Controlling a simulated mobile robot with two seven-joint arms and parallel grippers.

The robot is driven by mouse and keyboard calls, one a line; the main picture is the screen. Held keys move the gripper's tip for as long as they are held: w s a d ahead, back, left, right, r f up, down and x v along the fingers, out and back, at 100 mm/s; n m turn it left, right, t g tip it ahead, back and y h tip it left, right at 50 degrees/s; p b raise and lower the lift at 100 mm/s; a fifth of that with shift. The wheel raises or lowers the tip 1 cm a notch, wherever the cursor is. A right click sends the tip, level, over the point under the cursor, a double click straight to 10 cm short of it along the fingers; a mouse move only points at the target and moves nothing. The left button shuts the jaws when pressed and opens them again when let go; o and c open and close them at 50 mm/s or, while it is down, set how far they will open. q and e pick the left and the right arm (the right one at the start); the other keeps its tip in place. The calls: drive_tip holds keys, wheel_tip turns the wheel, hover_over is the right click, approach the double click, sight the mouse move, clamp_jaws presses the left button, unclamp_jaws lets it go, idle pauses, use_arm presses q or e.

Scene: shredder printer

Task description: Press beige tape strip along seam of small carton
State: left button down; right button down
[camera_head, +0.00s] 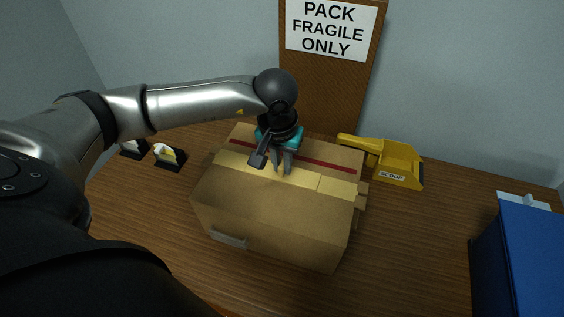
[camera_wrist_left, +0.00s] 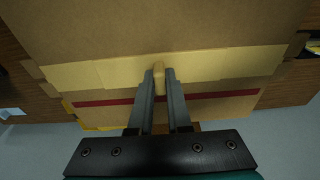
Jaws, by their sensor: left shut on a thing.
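The small carton (camera_head: 275,212) stands on the wooden table, with its top flaps closed. A beige tape strip (camera_head: 330,185) runs across the carton's top; it also shows in the left wrist view (camera_wrist_left: 225,64). A dark red line (camera_head: 335,166) runs beside the tape on the top. My left gripper (camera_head: 284,172) points down at the tape near the middle of the carton top. Its fingers are shut on a small tan piece (camera_wrist_left: 159,71), whose tip is at the tape. I cannot tell whether it touches the tape. My right gripper is not in view.
A yellow scoop (camera_head: 398,163) lies right of the carton. A blue box (camera_head: 520,260) stands at the far right. Small black holders (camera_head: 170,158) sit at the left. A board with a sign (camera_head: 330,28) stands behind. Table between carton and blue box is clear.

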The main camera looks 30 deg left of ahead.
use_arm(q)
drive_tip(key=shift+f, duration=0.1)
drive_tip(key=c, duration=0.8)
unclamp_jaws()
drive_tip(key=r, duration=0.5)
drive_tip(key=s+r+p, duration=0.1)
drive_tip(key=r, duration=0.4)
drive_tip(key=s+r, duration=0.1)
drive_tip(key=r, duration=0.4)
drive_tip(key=shift+s+d+r, duration=0.1)
drive_tip(key=shift+s+d, duration=0.05)
drive_tip(key=shift+d, duration=0.1)
